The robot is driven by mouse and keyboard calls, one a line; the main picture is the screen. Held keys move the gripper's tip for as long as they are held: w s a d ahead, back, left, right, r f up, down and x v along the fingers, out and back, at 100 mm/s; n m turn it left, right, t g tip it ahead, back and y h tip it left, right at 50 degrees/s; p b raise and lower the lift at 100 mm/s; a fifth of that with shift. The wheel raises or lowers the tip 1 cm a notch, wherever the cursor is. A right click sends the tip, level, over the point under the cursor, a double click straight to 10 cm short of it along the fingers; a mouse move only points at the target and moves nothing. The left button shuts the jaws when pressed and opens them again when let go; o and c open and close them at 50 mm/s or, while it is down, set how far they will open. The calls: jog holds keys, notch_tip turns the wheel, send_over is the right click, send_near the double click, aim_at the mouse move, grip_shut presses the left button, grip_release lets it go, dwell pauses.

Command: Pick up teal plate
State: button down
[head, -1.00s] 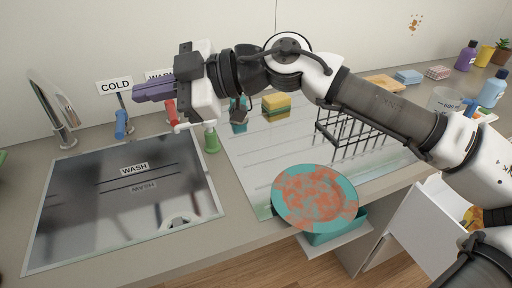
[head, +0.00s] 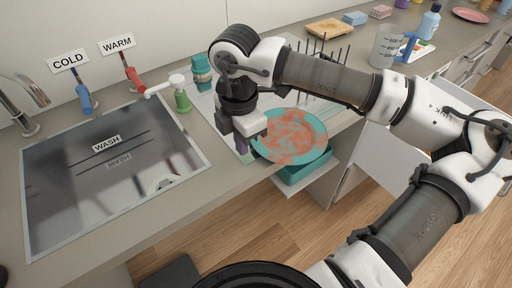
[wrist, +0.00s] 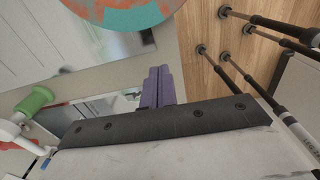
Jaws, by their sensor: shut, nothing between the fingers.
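The teal plate (head: 293,138) has a teal rim and orange-red blotches over its middle. It lies at the counter's front edge, partly over a teal box below it. In the wrist view the plate (wrist: 122,12) shows at the top, cut off by the frame. My gripper (head: 243,152) points down just left of the plate in the head view, its purple fingers partly hidden behind its body. In the wrist view my gripper's purple fingers (wrist: 157,86) are closed together and empty, apart from the plate's rim.
The sink (head: 105,165) marked WASH lies left. A green soap bottle (head: 182,98) stands by its corner. A teal container (head: 305,170) sits below the plate, near an open drawer. A wire rack (head: 318,50), a wooden board (head: 329,29) and a measuring jug (head: 384,47) stand farther back.

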aim_at(263, 151)
notch_tip(263, 151, down, 6)
jog(key=shift+s+a+r+p, duration=0.1)
jog(key=shift+r+p, duration=0.15)
jog(key=shift+p, duration=0.35)
jog(key=w+d+p, duration=0.1)
jog(key=w+d, duration=0.1)
jog(key=d, duration=0.1)
jog(key=shift+r+p, duration=0.15)
jog(key=shift+p, duration=0.25)
jog(key=shift+w+d, duration=0.15)
jog(key=shift+w, duration=0.1)
jog(key=shift+w+d+f+b, duration=0.25)
jog(key=shift+d+f+b, duration=0.1)
jog(key=shift+b, duration=0.45)
jog(key=shift+w+d+r+b, duration=0.1)
jog(key=shift+w+d+b, duration=0.2)
jog(key=shift+d+b, duration=0.25)
jog(key=shift+a+r, duration=0.1)
jog(key=shift+r, duration=0.05)
